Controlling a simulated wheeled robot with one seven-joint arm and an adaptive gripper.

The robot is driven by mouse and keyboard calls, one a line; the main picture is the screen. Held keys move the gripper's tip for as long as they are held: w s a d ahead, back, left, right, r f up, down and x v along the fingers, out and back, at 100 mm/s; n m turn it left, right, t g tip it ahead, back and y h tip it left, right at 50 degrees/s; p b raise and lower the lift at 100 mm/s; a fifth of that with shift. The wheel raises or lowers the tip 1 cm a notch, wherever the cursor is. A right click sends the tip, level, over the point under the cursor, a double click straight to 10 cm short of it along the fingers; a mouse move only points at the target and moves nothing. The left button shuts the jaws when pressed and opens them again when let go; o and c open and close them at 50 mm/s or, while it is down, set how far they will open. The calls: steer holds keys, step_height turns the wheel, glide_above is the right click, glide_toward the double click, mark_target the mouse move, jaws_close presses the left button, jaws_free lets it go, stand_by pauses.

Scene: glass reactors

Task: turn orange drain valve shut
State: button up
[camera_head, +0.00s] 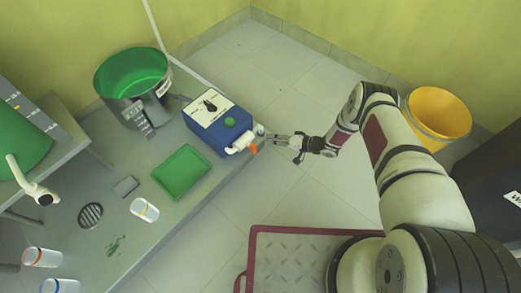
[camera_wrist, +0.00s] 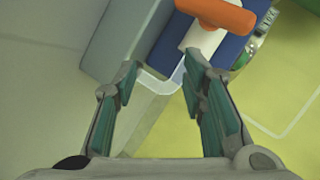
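The orange drain valve handle (camera_head: 252,149) sits on a white pipe (camera_head: 238,146) at the front of a blue box (camera_head: 217,125). My gripper (camera_head: 278,138) reaches in from the right, a little right of the handle. In the wrist view my gripper (camera_wrist: 162,75) has its two green-padded fingers apart, with nothing between them. The handle lies beyond the fingertips, slightly to the right.
The blue box stands on a grey bench (camera_head: 140,185) beside a green tray (camera_head: 182,171) and a steel pot with green contents (camera_head: 133,75). A yellow bucket (camera_head: 438,115) is on the floor at right. Floor around my gripper is clear.

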steer(key=w+a+r+n+h, duration=0.2)
steer(key=w+a+h, duration=0.1)
step_height(320, 180, up, 11)
steer(key=n+g+h+p, duration=0.3)
steer(key=n+h+p, duration=0.1)
steer(key=n+h, duration=0.5)
glide_above(256, 155)
steer(key=shift+s+a+f+m+h, duration=0.15)
steer(key=shift+s+a+m+h, duration=0.1)
steer(key=shift+a+m+h, duration=0.35)
steer(key=shift+s+d+f, duration=0.1)
steer(key=shift+d+f, duration=0.1)
steer(key=shift+f, duration=0.25)
steer(key=f+b, duration=0.2)
steer(key=f, duration=0.2)
steer(key=f+b, duration=0.2)
steer(key=f, duration=0.2)
steer(key=w+f+b, duration=0.1)
steer(key=f, duration=0.3)
steer(key=shift+w+d+f+b, duration=0.1)
steer(key=shift+d+f+b, duration=0.25)
steer(key=shift+b, duration=0.05)
steer(key=shift+c, duration=0.3)
